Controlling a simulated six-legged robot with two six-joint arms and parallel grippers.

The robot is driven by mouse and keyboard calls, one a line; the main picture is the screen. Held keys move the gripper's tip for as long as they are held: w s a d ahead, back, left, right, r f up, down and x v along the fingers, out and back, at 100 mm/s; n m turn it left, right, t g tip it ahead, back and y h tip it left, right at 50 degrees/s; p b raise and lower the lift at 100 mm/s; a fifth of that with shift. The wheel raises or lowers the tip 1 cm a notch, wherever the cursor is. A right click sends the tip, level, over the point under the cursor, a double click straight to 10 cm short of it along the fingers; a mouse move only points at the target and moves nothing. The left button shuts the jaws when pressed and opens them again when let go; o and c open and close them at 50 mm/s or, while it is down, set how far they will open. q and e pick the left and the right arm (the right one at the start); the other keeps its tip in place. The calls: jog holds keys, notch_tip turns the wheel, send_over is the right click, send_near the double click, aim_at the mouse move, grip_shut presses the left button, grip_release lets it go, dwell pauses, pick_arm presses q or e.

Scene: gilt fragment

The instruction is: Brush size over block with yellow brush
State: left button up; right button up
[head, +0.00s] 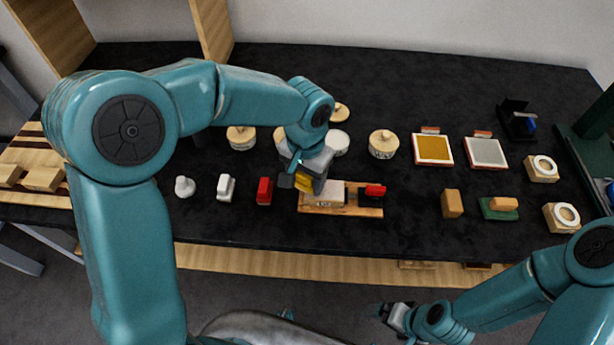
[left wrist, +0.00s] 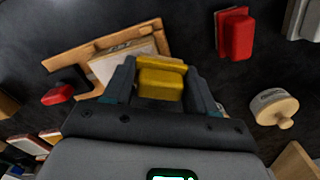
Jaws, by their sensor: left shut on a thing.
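My left gripper (head: 304,181) is shut on the yellow brush (head: 305,184); the brush also shows between the fingers in the left wrist view (left wrist: 160,84). The pale block (head: 328,194) lies on a wooden board (head: 345,211) just right of the brush. In the left wrist view the block (left wrist: 112,62) is partly hidden by the finger and brush. The brush is at the block's near end; I cannot tell whether it touches. My right gripper (head: 396,316) is low at the front, away from the table objects, and its jaws are unclear.
A red object (head: 374,190) is at the board's right end. A red brush (head: 265,190) and a white one (head: 226,187) stand left. Lidded jars (head: 383,143) are behind; yellow (head: 433,149) and grey (head: 487,152) pads lie right. Black table is clear between board and brown block (head: 452,203).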

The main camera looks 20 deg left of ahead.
pick_arm(q)
jog(key=shift+a, duration=0.1)
jog(key=shift+a+r, duration=0.2)
jog(key=shift+s+a+r+p, duration=0.1)
jog(key=shift+a+r+p, duration=0.05)
jog(key=shift+r+p, duration=0.65)
jog(key=shift+d+r+p, duration=0.3)
jog(key=shift+r, duration=0.4)
jog(key=shift+a+r+p, duration=0.15)
jog(key=shift+r+p, duration=0.45)
jog(key=shift+r, duration=0.1)
notch_tip(320, 180, up, 2)
jog(key=shift+r+p, duration=0.2)
jog(key=shift+p, duration=0.65)
jog(key=shift+r+p, duration=0.4)
jog(key=shift+r, duration=0.05)
